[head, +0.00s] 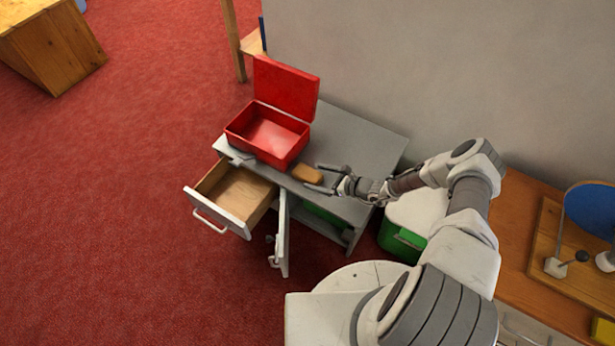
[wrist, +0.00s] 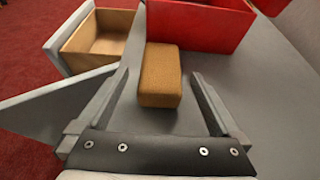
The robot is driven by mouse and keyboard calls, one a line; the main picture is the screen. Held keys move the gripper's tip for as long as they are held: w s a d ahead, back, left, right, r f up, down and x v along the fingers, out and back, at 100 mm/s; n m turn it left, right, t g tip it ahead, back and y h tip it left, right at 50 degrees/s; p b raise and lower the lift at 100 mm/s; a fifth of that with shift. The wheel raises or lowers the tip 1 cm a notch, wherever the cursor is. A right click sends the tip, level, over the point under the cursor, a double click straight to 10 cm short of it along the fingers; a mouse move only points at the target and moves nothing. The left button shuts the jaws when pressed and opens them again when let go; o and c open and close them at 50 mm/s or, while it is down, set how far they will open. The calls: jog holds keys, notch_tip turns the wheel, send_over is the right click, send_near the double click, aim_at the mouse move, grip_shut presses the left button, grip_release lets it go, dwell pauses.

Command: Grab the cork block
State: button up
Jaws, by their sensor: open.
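The cork block (head: 307,173) is a small tan-brown block lying on the grey cabinet top, just in front of the red box. In the wrist view the cork block (wrist: 160,76) lies ahead of my gripper, its near end about level with the fingertips. My gripper (head: 314,178) is open, with one finger on each side of the block's near end. In the wrist view the open fingers of my gripper (wrist: 158,78) stand apart, with a gap on both sides of the block. I cannot tell the fingers' exact height against it.
A red box (head: 267,134) with its lid raised stands behind the block. The grey cabinet (head: 352,146) has an open drawer (head: 222,205) and an open door (head: 283,234) at the front. A green bin (head: 401,243) with a pale lid stands right of the cabinet.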

aim_at(311, 174)
jog(key=b+x, duration=0.2)
jog(key=x, duration=0.3)
jog(key=shift+w+a, duration=0.15)
jog(key=c, duration=1.4)
jog(key=shift+o, duration=0.2)
jog(key=shift+r, duration=0.15)
